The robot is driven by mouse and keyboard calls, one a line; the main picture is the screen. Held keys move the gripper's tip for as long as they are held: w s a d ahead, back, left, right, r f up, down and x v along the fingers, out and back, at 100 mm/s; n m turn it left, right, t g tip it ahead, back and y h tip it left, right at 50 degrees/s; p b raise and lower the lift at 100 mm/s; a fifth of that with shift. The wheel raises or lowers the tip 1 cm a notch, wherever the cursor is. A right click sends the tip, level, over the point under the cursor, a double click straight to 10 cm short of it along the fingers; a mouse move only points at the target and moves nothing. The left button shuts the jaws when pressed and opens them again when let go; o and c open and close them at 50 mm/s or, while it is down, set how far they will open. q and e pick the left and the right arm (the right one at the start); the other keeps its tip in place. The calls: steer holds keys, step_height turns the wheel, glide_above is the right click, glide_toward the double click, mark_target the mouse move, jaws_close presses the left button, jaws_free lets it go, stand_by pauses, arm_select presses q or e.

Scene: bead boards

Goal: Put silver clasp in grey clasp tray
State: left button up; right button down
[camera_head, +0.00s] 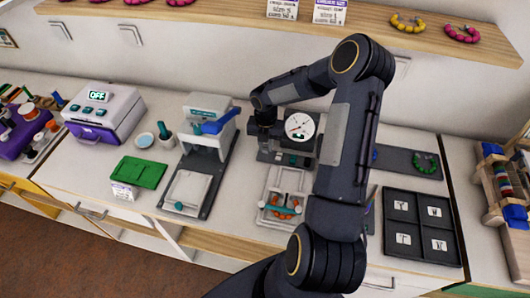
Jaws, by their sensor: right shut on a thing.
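My right arm rises from the bottom centre and bends back to the left. Its gripper (262,138) is small and dark, at the left side of a dial-gauge device (300,126). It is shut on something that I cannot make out. I cannot pick out the silver clasp. A dark grey tray with several labelled compartments (421,226), which may be the clasp tray, lies on the counter at the right, well away from the gripper. My left gripper is out of view.
A light grey tray with orange beads (270,222) lies in front of the gauge, partly behind my arm. A press-like machine (209,127) stands left of the gripper. A dark board with green beads (400,160) lies behind the compartment tray. A shelf (200,14) runs above.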

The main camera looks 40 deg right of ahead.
mark_target(264, 146)
steer(key=shift+w+d+f+b, duration=0.1)
steer(key=shift+w+f+b, duration=0.05)
steer(key=shift+f+b, duration=0.75)
steer(key=shift+w+f+b, duration=0.15)
steer(key=shift+f+b, duration=0.45)
steer(key=shift+f, duration=0.6)
steer(key=c, duration=1.3)
jaws_free()
steer(key=shift+r, duration=0.1)
steer(key=shift+w+r, duration=0.1)
steer(key=shift+r, duration=0.05)
